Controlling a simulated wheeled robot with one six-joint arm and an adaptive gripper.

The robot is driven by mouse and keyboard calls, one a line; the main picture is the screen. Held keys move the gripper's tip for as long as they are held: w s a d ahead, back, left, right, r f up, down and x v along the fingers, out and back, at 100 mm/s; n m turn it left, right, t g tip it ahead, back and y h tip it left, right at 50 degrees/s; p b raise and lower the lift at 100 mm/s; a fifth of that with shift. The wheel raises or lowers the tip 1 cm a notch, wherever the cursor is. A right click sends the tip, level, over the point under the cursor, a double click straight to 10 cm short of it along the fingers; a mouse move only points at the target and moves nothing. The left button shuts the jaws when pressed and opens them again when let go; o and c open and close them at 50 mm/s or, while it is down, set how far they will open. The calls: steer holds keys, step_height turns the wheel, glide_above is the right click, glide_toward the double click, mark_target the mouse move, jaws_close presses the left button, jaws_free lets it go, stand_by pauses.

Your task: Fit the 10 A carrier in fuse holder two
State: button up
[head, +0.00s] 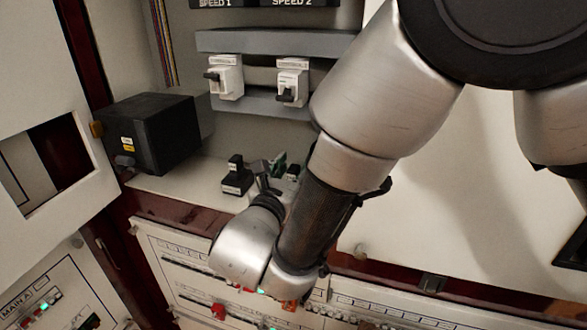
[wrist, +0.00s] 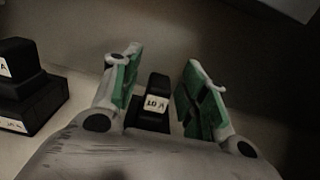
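A black carrier (wrist: 156,84) with a white label reading 10 A stands upright on the pale shelf in the wrist view. My gripper (wrist: 160,70) is open, with one green-padded finger on each side of this carrier. A gap shows at the right finger; the left finger looks very close, and contact is unclear. In the head view my gripper (head: 272,166) reaches down to the shelf, and my arm hides most of the carrier there. Two white holders with black parts, one left (head: 225,77) and one right (head: 291,82), sit on the back panel; their small labels are unreadable.
A second black carrier (head: 236,176) stands left of my gripper; it also shows in the wrist view (wrist: 24,88). A black box (head: 150,133) is farther left on the shelf (head: 178,187). A grey duct (head: 270,42) runs above the holders. Labelled panels lie below.

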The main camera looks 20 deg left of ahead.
steer(key=shift+s, duration=0.1)
steer(key=s+d, duration=0.1)
steer(key=s, duration=1)
steer(key=shift+s+d, duration=0.2)
steer(key=shift+s, duration=0.15)
steer(key=shift+s, duration=0.1)
